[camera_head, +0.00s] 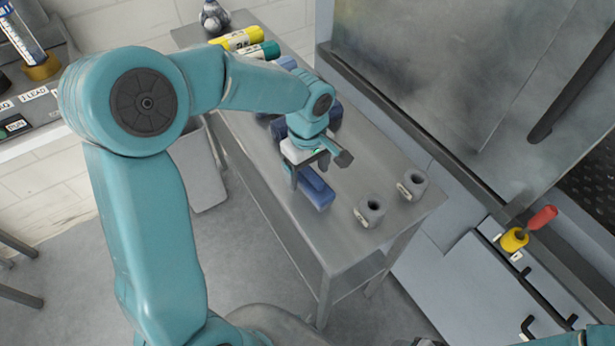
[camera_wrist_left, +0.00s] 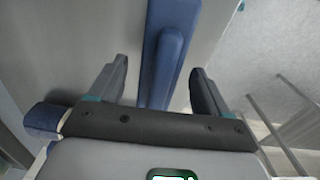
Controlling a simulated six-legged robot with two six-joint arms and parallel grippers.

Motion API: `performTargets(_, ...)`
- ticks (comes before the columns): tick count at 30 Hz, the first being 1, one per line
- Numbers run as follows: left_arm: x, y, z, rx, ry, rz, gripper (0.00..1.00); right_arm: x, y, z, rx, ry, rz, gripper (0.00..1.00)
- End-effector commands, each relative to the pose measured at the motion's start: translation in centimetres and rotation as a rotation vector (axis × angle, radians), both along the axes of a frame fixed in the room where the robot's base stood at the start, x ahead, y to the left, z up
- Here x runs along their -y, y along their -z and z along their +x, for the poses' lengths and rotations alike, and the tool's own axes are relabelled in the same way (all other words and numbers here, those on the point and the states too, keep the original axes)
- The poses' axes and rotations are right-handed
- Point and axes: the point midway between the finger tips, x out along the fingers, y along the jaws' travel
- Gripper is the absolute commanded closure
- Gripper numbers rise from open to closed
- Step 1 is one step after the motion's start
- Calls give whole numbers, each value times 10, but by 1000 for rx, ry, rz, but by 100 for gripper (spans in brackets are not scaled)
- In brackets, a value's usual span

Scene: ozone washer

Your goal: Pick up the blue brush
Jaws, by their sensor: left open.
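The blue brush (camera_head: 317,190) lies on the grey metal table (camera_head: 348,238), partly hidden under my left gripper (camera_head: 319,166). In the left wrist view the brush (camera_wrist_left: 166,55) is a long blue bar with a raised narrower part. My left gripper (camera_wrist_left: 157,80) is open above the table, with one finger on each side of the brush's near end. A gap shows between each finger and the brush, so it is not gripped. My right gripper is not in view.
Two grey holders (camera_head: 370,210) (camera_head: 412,184) stand at the table's near right end. Yellow (camera_head: 237,39) and green (camera_head: 259,52) bottles lie at the far end. Dark blue items sit behind my gripper. A washer with a red-handled yellow part (camera_head: 514,239) stands right.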

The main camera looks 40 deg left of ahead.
Motion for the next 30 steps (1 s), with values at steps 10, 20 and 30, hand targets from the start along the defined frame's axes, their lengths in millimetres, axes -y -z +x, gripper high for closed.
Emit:
performTargets(10, 0, -1, 0, 0, 0, 0, 88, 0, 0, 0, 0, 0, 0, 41)
performTargets(20, 0, -5, 1, 2, 0, 0, 88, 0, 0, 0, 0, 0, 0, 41)
performTargets(30, 0, -72, 2, 10, -1, 0, 88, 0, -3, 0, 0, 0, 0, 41)
